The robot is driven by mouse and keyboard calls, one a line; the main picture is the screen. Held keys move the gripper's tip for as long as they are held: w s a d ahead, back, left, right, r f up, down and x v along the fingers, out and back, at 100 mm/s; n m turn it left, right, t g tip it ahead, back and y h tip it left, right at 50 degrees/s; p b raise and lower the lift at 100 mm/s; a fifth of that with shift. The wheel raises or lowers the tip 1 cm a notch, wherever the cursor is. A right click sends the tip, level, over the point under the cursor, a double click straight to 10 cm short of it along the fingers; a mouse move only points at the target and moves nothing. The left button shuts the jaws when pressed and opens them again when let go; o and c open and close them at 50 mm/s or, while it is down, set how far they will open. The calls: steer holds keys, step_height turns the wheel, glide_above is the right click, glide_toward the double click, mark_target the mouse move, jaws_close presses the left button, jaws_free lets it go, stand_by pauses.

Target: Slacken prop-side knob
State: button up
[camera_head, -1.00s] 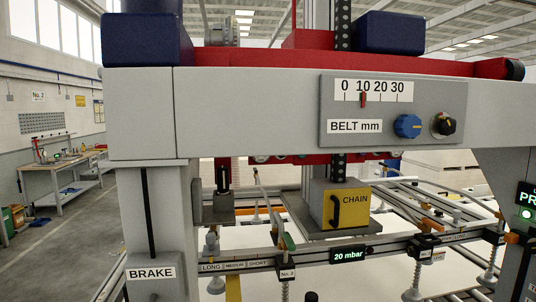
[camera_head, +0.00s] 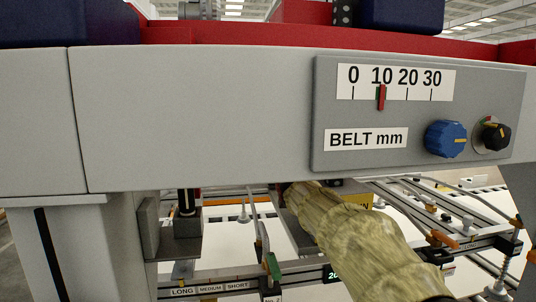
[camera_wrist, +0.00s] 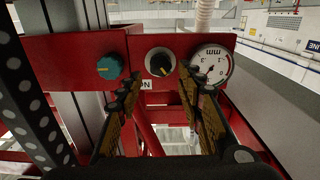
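In the wrist view a red panel (camera_wrist: 70,58) carries a teal knob (camera_wrist: 110,67) at left, a black knob (camera_wrist: 160,63) with a pale pointer line on a white disc in the middle, and a round mm gauge (camera_wrist: 211,64) at right. I cannot tell which knob is the prop-side one. My gripper (camera_wrist: 160,80) is open and empty; its fingertips lie either side of the black knob's line of sight, with contact unclear. A label (camera_wrist: 146,84) ending in "ON" is partly hidden by a finger. In the head view my gripper is hidden under the beam.
The grey beam (camera_head: 200,120) carries the BELT mm panel (camera_head: 330,110), with a blue knob (camera_head: 445,139) and a black knob (camera_head: 495,137). Below are rails with a LONG/MEDIUM/SHORT label (camera_head: 210,288). A perforated dark strut (camera_wrist: 30,110) stands close left of my gripper.

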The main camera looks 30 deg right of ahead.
steer(key=x, duration=0.6)
steer(key=shift+w, duration=0.15)
steer(key=shift+f, duration=0.1)
steer(key=shift+c, duration=0.4)
steer(key=c, duration=0.7)
steer(key=shift+c, duration=0.5)
